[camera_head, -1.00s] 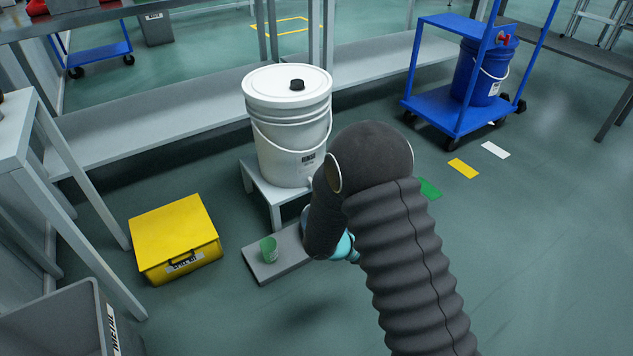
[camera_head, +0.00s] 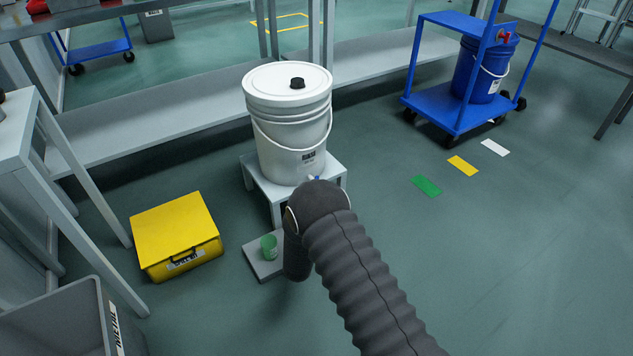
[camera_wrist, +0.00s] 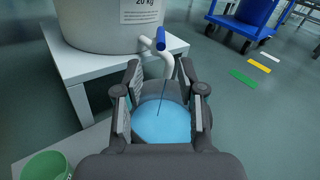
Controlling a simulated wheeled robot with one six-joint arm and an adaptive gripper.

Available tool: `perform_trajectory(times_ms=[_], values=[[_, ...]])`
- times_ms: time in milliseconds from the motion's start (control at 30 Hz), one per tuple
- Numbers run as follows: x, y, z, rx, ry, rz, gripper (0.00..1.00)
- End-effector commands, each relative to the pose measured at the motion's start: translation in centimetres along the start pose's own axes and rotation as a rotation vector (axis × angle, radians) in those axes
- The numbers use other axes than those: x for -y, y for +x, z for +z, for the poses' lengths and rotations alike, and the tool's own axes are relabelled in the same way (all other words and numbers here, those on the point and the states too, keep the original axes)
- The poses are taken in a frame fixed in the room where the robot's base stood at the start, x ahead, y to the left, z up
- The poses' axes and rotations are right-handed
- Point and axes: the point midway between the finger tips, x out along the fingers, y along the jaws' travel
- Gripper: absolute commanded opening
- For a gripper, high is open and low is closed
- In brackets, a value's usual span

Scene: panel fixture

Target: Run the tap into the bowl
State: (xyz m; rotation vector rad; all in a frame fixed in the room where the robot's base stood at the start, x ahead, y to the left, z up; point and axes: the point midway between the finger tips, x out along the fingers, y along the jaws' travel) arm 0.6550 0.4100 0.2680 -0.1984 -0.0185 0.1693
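A white bucket (camera_head: 288,125) with a lid stands on a small white stand (camera_head: 335,170). Its tap (camera_wrist: 168,62) has a white curved spout and a blue handle (camera_wrist: 160,38). A light blue bowl (camera_wrist: 162,122) lies between the fingers of my gripper (camera_wrist: 161,85) in the wrist view, apparently touching both. The spout's end is just beyond the fingertips; I cannot tell whether it is over the bowl. A thin dark line crosses the bowl. In the head view my arm hides bowl and fingers.
A green cup (camera_head: 269,247) stands on a low grey slab (camera_head: 262,268) left of my arm; the cup also shows in the wrist view (camera_wrist: 45,166). A yellow case (camera_head: 175,235) is farther left. A blue trolley (camera_head: 450,105) is at right.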

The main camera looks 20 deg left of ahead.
Motion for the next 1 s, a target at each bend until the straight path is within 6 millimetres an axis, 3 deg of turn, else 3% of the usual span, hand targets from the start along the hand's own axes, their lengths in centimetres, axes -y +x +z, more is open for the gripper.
perform_trajectory(times_ms=[600,800,1000], values=[[0.2,10.6,-0.1,-0.001,0.003,-0.003,0.39],[0.1,12.5,-0.1,-0.001,0.003,-0.003,0.39],[0.1,13.0,-0.1,-0.002,0.002,-0.002,0.39]])
